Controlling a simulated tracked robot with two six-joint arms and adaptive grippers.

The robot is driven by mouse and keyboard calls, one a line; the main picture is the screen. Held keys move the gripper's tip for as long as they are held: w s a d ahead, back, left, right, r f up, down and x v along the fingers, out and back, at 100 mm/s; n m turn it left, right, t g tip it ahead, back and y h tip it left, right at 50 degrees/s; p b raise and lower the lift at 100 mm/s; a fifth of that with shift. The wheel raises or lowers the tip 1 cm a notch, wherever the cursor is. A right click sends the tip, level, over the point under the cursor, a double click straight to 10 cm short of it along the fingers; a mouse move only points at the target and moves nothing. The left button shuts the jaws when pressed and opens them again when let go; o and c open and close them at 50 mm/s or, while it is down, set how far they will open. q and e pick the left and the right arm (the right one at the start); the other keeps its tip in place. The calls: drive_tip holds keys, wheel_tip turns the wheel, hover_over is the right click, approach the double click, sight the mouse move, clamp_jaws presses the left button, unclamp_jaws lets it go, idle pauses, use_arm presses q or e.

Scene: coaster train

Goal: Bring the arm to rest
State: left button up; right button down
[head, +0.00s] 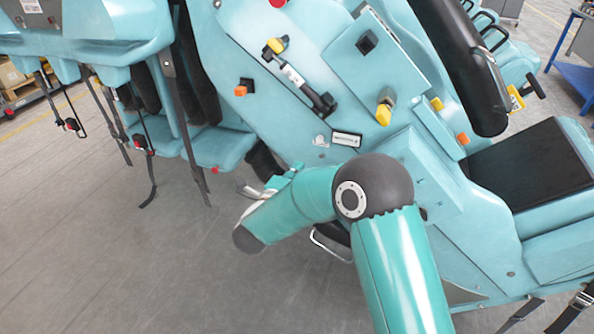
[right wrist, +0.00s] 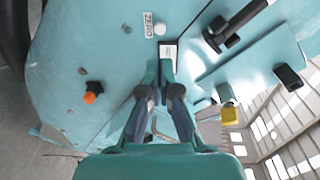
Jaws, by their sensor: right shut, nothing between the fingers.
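My right arm (head: 400,265) comes in from the bottom in the head view and bends at a dark round joint. Its forearm reaches left in front of the teal coaster car (head: 285,130). My right gripper (head: 294,170) is partly hidden behind the forearm there, close to the car's side panel. In the right wrist view the gripper (right wrist: 159,72) has its fingers together and empty. They point toward a small framed label (right wrist: 168,52) on the panel; contact cannot be told. That label also shows in the head view (head: 347,140). My left gripper is not in view.
The panel carries an orange knob (head: 241,90), a yellow knob (head: 384,113) and a black-handled device (head: 302,82). A black seat (head: 530,165) is at the right. Straps (head: 192,135) hang from the car at the left. Grey floor (head: 110,255) is open at lower left.

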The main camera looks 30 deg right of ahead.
drive_tip(key=shift+d, duration=0.15)
idle(0.3)
drive_tip(key=s+d+f+n+g+p, duration=0.1)
drive_tip(key=s+d+f+p, duration=0.1)
drive_tip(key=d+f, duration=0.25)
drive_tip(key=s+a+f+n+y+p, duration=0.1)
drive_tip(key=s+a+f+n+y, duration=0.15)
drive_tip(key=f, duration=0.35)
drive_tip(key=s+a+f+n+y, duration=0.1)
drive_tip(key=a+f+n+y, duration=0.15)
drive_tip(key=f+n, duration=0.2)
drive_tip(key=s+a+f+n+y+p, duration=0.1)
drive_tip(key=s+a+f+n+y, duration=0.1)
drive_tip(key=f+n+y, duration=0.3)
drive_tip(key=s+a+f+n+g+y, duration=0.3)
drive_tip(key=s+a+n, duration=0.3)
drive_tip(key=s, duration=0.5)
drive_tip(key=s+a+f+n+g+y, duration=0.4)
drive_tip(key=s+a+f+n+g, duration=0.2)
drive_tip(key=s+a, duration=0.4)
drive_tip(key=shift+s+f+n+y, duration=0.15)
drive_tip(key=shift+s+n+y, duration=0.15)
drive_tip(key=shift+s+n, duration=0.45)
